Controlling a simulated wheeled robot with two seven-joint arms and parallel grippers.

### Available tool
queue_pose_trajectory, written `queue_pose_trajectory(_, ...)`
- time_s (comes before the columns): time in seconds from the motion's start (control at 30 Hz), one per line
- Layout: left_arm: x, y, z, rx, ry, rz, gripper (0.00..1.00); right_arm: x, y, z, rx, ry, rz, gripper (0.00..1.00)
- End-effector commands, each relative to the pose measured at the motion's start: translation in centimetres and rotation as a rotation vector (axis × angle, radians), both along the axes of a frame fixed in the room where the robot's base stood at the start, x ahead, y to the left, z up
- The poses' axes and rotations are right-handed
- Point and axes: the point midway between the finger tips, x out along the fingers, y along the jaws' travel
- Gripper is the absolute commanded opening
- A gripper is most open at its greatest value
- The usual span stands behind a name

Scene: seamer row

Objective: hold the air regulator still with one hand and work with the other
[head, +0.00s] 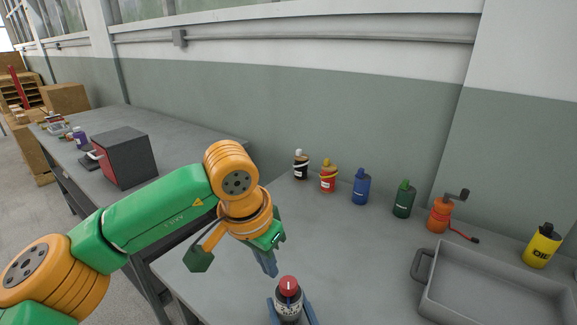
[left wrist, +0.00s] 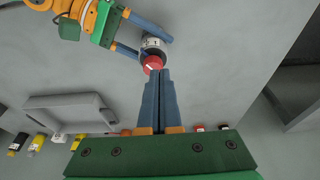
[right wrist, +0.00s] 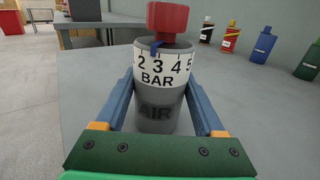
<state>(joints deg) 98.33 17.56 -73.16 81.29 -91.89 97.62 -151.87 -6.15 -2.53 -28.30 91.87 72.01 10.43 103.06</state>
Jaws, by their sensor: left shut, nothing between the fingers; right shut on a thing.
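The air regulator (right wrist: 157,112) is a grey upright cylinder with a white BAR scale band and a red knob (right wrist: 167,18) on top. A small blue piece shows under the knob, above the 3. My right gripper (right wrist: 160,90) is shut around the cylinder, one finger on each side. In the head view the regulator (head: 289,306) stands at the bottom centre. My left gripper (head: 270,271) is shut and empty, its tips close beside the knob. In the left wrist view its closed fingers (left wrist: 160,72) overlap the knob's edge; I cannot tell whether they touch it.
A grey tray (head: 424,304) lies at the right. Along the wall stand several bottles, including a blue one (head: 360,187) and a green one (head: 404,200), an orange cranked device (head: 440,214) and a yellow oil can (head: 542,246). A dark box (head: 130,158) sits on the far bench.

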Motion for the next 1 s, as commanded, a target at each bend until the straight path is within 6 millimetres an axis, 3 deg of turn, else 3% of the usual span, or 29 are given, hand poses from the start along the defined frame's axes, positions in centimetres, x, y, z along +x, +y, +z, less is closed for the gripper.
queue_pose_trajectory(0.27, -0.1, 0.0, 0.2, 0.001, 0.001, -0.001, 0.00, 0.0, 0.0, -0.1, 0.000, 0.001, -0.001, 0.07)
queue_pose_trajectory(0.47, -1.6, -2.4, 1.1, 0.001, 0.002, -0.003, 0.00, 0.0, 0.0, -0.1, 0.000, 0.001, -0.001, 0.07)
queue_pose_trajectory(0.8, -1.5, -2.3, -3.9, 0.002, 0.004, 0.000, 0.00, 0.0, 0.0, 0.0, 0.000, 0.001, -0.001, 0.07)
queue_pose_trajectory(1.0, -1.5, -2.3, -5.7, 0.002, 0.002, 0.000, 0.00, 0.0, 0.0, 0.0, 0.000, 0.001, 0.000, 0.07)
